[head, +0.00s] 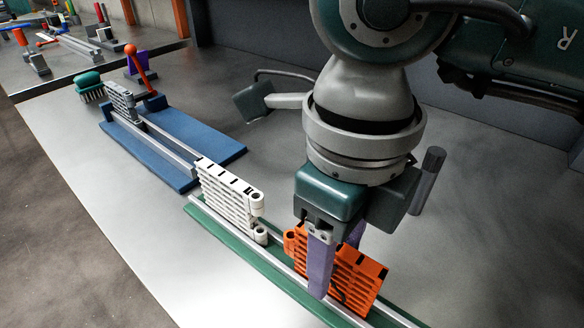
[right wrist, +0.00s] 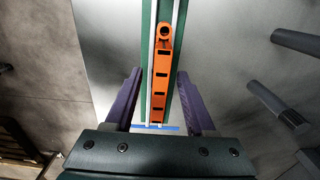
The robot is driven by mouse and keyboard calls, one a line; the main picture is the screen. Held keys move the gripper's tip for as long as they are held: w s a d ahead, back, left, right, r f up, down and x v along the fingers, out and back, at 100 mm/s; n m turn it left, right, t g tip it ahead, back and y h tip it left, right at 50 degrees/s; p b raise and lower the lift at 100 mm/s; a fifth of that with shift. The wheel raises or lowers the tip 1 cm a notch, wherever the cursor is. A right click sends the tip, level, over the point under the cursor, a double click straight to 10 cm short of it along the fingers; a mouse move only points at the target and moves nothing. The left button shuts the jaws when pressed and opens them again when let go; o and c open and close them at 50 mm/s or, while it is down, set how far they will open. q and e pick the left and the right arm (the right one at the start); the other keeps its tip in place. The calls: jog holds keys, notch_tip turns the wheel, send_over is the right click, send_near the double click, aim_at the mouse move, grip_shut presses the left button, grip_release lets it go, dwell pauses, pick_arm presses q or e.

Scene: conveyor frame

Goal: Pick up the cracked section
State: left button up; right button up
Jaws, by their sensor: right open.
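An orange conveyor section (head: 355,276) stands on edge on the rails of a green base in the head view. A dark curved mark, possibly a crack, shows low on its face. My right gripper (head: 336,262) is above it with purple fingers open, one in front of the section and one behind, partly hidden. In the right wrist view the orange section (right wrist: 162,65) lies between the open fingers (right wrist: 160,85), with visible gaps on both sides. A white section (head: 228,198) stands on the rails to the left. My left gripper is not in view.
The green base (head: 240,250) carries two metal rails. A blue base (head: 165,160) behind holds a grey section (head: 122,101) and a red-knobbed lever (head: 137,62). A teal brush (head: 90,86) lies at the far left. The table's front left is clear.

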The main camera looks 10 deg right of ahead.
notch_tip(320, 180, down, 2)
jog(key=shift+f, duration=0.1)
jog(key=shift+c, duration=0.2)
grip_shut()
dwell(0.4)
